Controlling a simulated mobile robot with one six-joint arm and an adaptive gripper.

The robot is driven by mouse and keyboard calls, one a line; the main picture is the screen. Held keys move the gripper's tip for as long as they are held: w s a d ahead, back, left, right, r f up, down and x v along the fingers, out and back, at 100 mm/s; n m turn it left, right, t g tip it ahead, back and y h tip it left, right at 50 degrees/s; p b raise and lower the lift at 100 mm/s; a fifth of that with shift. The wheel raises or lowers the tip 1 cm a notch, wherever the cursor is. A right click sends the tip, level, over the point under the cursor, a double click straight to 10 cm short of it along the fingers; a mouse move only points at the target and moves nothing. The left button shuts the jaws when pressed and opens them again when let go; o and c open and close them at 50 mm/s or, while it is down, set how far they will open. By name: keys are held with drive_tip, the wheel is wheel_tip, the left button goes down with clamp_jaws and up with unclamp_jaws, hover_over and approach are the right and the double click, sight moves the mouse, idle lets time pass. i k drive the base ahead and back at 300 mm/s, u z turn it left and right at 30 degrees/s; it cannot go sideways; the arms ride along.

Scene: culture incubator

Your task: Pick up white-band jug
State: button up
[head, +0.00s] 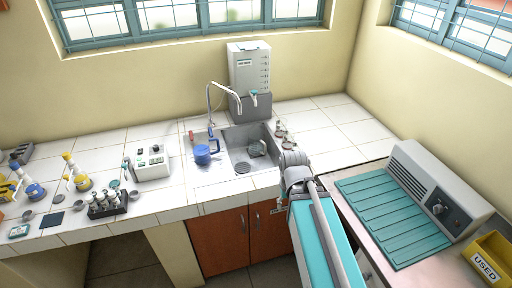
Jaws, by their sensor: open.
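A blue jug with a handle (203,154) stands on the white tiled counter just left of the sink. A white band on it is too small to make out. My gripper (278,209) shows small and partly hidden by my arm, low in front of the cabinet doors. It is open and apart from the jug, to the right of it and nearer the camera.
The sink (240,160) holds a small vessel (257,149), under a curved tap (211,100). A white device (153,163) and a rack of bottles (106,207) stand left of the jug. Several small items line the sink's right edge.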

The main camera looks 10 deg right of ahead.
sight(256, 142)
drive_tip(key=z, duration=0.05)
drive_tip(key=i, duration=1)
drive_tip(key=u, duration=0.05)
